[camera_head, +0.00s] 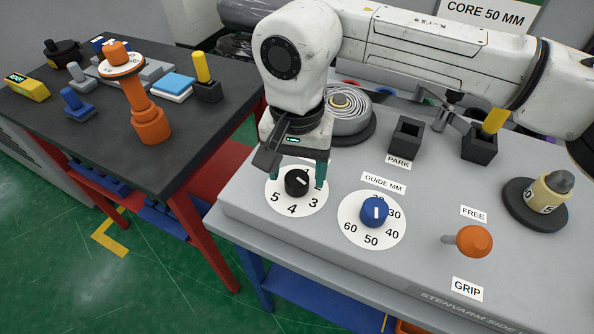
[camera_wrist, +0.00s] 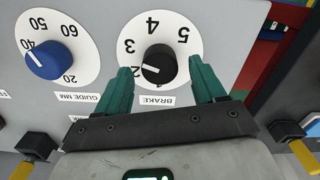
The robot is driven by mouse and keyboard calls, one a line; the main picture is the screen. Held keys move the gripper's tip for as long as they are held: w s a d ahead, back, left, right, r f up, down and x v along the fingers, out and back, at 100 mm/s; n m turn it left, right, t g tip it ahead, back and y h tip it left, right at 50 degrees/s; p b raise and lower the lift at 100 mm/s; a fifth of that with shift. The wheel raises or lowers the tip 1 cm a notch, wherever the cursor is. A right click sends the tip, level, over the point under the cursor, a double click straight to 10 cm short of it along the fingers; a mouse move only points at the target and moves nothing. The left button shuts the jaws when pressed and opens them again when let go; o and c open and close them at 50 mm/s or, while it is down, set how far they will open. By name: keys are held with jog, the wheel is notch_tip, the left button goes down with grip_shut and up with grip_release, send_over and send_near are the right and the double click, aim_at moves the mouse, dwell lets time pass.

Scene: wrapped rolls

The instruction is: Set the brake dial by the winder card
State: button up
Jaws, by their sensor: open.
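The brake dial is a black knob (camera_head: 297,181) on a white disc (camera_head: 292,204) with numbers, on the grey bench. In the wrist view the black knob (camera_wrist: 158,66) sits above a BRAKE label (camera_wrist: 157,101). Its white mark points left there, below the 3, toward a part beside the green finger. My gripper (camera_head: 296,176) is open over the dial. Its green fingers stand on either side of the knob, apart from it in the wrist view (camera_wrist: 161,72).
A blue guide dial (camera_head: 375,212) is to the right, then an orange-knobbed lever (camera_head: 472,241) between FREE and GRIP labels. A PARK holder (camera_head: 405,136) and a grey roll (camera_head: 346,108) stand behind. A dark table (camera_head: 110,135) with several items is at left.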

jog(key=shift+f, duration=0.8)
jog(key=shift+c, duration=0.2)
jog(key=c, duration=1)
